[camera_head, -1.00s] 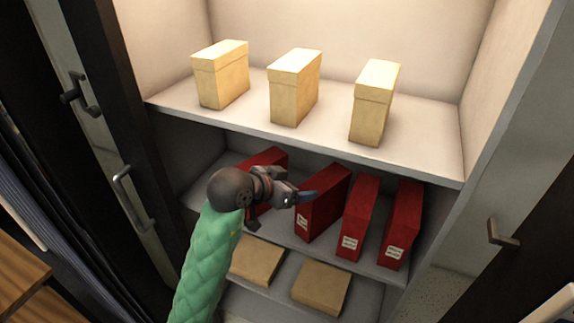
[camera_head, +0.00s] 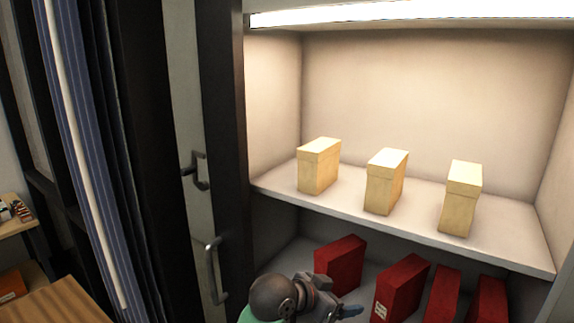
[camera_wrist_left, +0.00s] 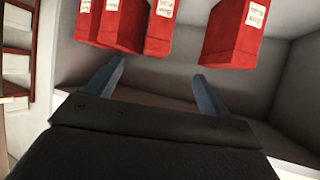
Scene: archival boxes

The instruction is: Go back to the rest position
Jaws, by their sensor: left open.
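My left gripper (camera_head: 350,311) is at the bottom of the head view, in front of the shelf with the red binders. In the left wrist view its two blue-grey fingers (camera_wrist_left: 157,84) are spread apart with nothing between them. Red binders stand on the middle shelf: one at the left (camera_head: 341,264), another (camera_head: 402,287) right of the gripper, and two farther right, cut off by the frame. In the wrist view, red binders (camera_wrist_left: 236,32) with white labels lie beyond the fingertips, apart from them. My right gripper is not in view.
Three cream archival boxes (camera_head: 319,166) stand upright on the upper shelf (camera_head: 410,231) of the cabinet. A dark door frame with metal handles (camera_head: 213,270) is left of the opening. A wooden surface (camera_head: 62,303) is at the lower left.

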